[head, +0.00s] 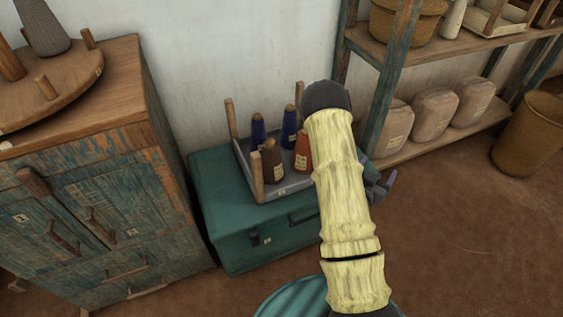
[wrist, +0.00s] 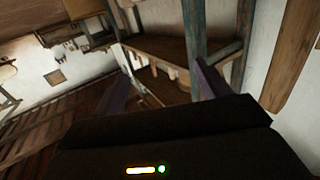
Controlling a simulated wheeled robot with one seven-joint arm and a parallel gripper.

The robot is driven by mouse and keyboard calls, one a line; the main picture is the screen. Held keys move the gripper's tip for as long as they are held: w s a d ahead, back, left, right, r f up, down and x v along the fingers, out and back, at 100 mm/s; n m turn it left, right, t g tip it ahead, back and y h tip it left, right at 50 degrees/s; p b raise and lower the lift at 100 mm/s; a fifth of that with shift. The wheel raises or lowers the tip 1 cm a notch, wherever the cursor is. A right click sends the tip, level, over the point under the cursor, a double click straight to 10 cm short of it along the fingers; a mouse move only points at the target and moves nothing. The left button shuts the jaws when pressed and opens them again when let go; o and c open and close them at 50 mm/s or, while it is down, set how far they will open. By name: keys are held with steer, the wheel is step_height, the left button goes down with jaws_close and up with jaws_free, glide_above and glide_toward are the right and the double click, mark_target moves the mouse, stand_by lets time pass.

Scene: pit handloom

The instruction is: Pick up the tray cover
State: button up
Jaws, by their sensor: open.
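A grey tray (head: 287,187) with wooden corner posts stands on a teal chest (head: 215,195). It holds several labelled cones, among them a blue one (head: 258,130), a brown one (head: 272,158) and an orange one (head: 303,152). I see no cover over the tray, and I cannot pick out a tray cover elsewhere. My gripper (head: 383,187) is mostly hidden behind my pale arm, right of the tray and apart from what I can see of it. In the wrist view, my gripper (wrist: 160,90) is open, with nothing visible between its fingers.
A worn blue-green cabinet (head: 100,200) with a round wooden stand (head: 50,95) on top is at left. A shelf rack (head: 385,65) with sacks (head: 435,112) and a basket (head: 405,18) stands at right. A tan bin (head: 530,135) is at far right. The brown floor at lower right is clear.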

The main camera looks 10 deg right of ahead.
steer(key=shift+a+r, duration=0.1)
steer(key=shift+r, duration=0.15)
steer(key=c, duration=0.6)
steer(key=a+r+y+p, duration=0.1)
steer(key=r+p, duration=0.2)
steer(key=w+a+r+g+y+p, duration=0.1)
steer(key=a+r+p, duration=0.1)
steer(key=r+p, duration=0.1)
steer(key=w+a+r+g+y+p, duration=0.1)
steer(key=r+p, duration=0.2)
steer(key=shift+w+a+r+y+p, duration=0.2)
steer(key=shift+a+r+y+p, duration=0.05)
steer(key=shift+y+p, duration=0.15)
steer(key=shift+c, duration=1)
steer(key=s+a+r+n+g+y+p, duration=0.1)
steer(key=a+r+n+g+y+p, duration=0.15)
steer(key=a+r+y+p, duration=0.7)
steer(key=s+a+r+n+g+p, duration=0.1)
steer(key=s+a+r+n+p, duration=0.1)
steer(key=r, duration=0.6)
steer(key=s+a+r+n+g+p, duration=0.2)
steer(key=s+a+r+p, duration=0.3)
steer(key=s+r+p, duration=0.2)
steer(key=s+a+r+n+g+p, duration=0.1)
steer(key=s+a+r+n+p, duration=0.2)
steer(key=r+p, duration=0.3)
step_height(320, 180, up, 5)
steer(key=shift+s+a+f+g, duration=0.15)
steer(key=shift+s+a+g, duration=0.25)
steer(key=shift+s, duration=0.35)
